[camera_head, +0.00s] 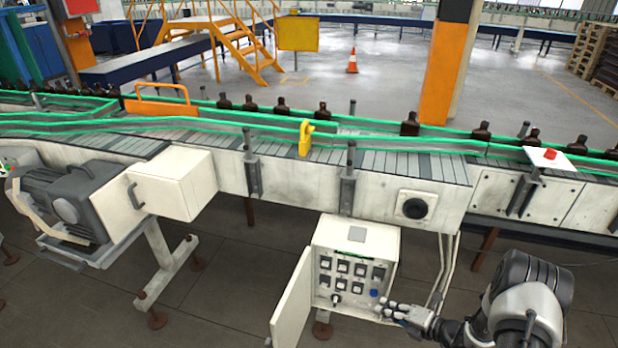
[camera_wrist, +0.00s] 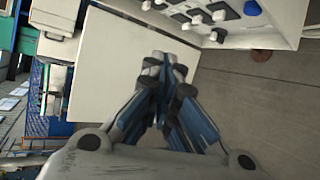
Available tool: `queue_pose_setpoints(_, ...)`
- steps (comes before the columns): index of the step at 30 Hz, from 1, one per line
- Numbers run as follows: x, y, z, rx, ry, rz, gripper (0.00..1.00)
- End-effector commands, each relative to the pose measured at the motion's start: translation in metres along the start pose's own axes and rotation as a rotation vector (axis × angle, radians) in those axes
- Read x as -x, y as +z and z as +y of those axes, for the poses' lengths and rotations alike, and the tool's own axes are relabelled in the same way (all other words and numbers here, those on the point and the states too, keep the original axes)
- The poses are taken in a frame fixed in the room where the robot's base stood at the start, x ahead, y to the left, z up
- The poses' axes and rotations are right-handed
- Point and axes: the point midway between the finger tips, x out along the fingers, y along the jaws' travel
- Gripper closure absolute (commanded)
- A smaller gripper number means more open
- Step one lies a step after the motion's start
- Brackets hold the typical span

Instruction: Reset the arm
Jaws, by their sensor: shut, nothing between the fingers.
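My gripper (camera_head: 381,307) is at the lower right in the head view, in front of the open control box (camera_head: 356,238) and close to its lower right part. My arm reaches in from the lower right. In the wrist view my gripper (camera_wrist: 167,62) is shut with its fingertips together and nothing between them. Behind the fingers in that view is the box's open white door (camera_wrist: 110,75). The panel's switches and a blue button (camera_wrist: 252,8) show at the top right of the wrist view. The exact gap between fingertips and panel is hard to tell.
A conveyor (camera_head: 290,180) with green rails and several amber bottles (camera_head: 410,124) runs across above the box. The box door (camera_head: 292,302) hangs open to the left. A grey motor (camera_head: 75,200) is at the left. Floor is clear below the box.

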Motion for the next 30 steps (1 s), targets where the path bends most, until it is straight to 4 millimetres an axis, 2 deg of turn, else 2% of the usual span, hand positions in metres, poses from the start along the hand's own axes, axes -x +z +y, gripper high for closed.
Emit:
queue_pose_setpoints(1, 0.002, 0.007, 0.033, 0.119, 0.008, 0.047, 1.0)
queue_pose_setpoints(6, 0.016, -0.001, 0.13, 0.545, 0.038, 0.231, 1.0)
queue_pose_setpoints(9, 0.029, -0.014, 0.181, 0.799, 0.062, 0.336, 1.0)
queue_pose_setpoints(15, 0.066, -0.053, 0.266, 1.303, 0.12, 0.54, 1.0)
queue_pose_setpoints(21, 0.114, -0.098, 0.325, 1.806, 0.19, 0.745, 1.0)
queue_pose_setpoints(24, 0.14, -0.12, 0.345, 2.054, 0.227, 0.85, 1.0)
queue_pose_setpoints(30, 0.196, -0.157, 0.369, 2.534, 0.301, 1.076, 1.0)
